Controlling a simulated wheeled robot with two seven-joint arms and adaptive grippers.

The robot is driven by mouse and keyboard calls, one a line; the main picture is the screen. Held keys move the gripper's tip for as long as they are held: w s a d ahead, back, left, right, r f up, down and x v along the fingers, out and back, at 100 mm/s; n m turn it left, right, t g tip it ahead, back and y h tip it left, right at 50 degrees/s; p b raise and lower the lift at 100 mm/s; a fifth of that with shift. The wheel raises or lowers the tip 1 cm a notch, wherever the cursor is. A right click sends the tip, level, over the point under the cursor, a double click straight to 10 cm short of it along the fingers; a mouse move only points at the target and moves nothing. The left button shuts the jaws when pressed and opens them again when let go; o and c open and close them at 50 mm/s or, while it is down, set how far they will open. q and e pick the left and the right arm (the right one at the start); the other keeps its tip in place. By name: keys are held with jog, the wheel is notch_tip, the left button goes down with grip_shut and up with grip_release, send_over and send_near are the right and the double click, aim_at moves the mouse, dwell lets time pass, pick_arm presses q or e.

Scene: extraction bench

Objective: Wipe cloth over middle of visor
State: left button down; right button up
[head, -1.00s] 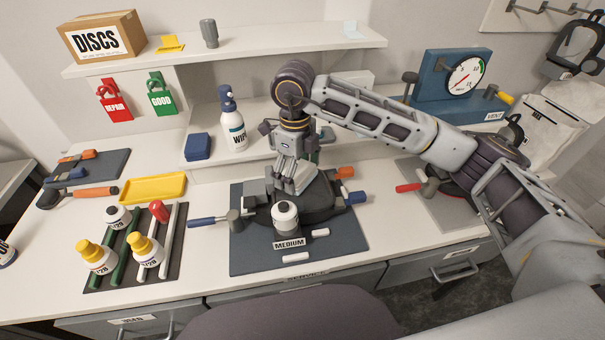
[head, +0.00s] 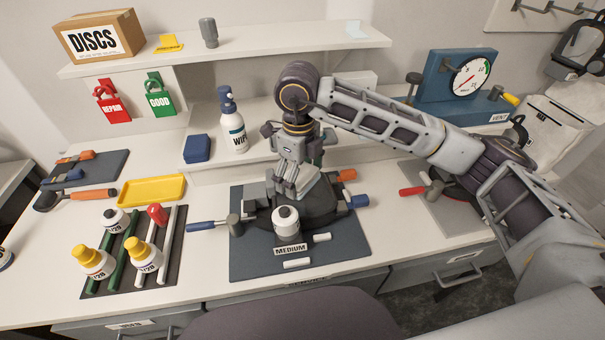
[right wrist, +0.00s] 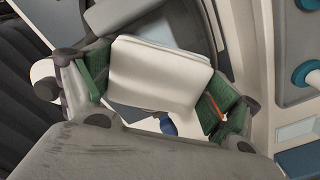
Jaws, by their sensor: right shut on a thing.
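A dark face mask with its visor (head: 318,200) lies on the blue-grey mat (head: 345,245), with a round white-and-black cap at its front above a MEDIUM label. My right gripper (head: 292,186) points down over the back of the mask, hiding much of the visor. In the right wrist view, my right gripper (right wrist: 158,95) is shut on a pale folded cloth (right wrist: 160,72) between its green finger pads. The cloth covers what lies behind it, so I cannot tell whether it touches the visor. My left gripper is not in view.
A blue-handled tool (head: 208,226) lies left of the mask, and orange and blue knobs show right of it. A WIPE bottle (head: 233,130) and blue box (head: 197,148) stand behind. Yellow-capped bottles (head: 93,263) stand on a rack at left. A gauge (head: 468,78) stands at back right.

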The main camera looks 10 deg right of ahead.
jog(key=shift+s+a+f, duration=0.2)
jog(key=shift+a, duration=0.1)
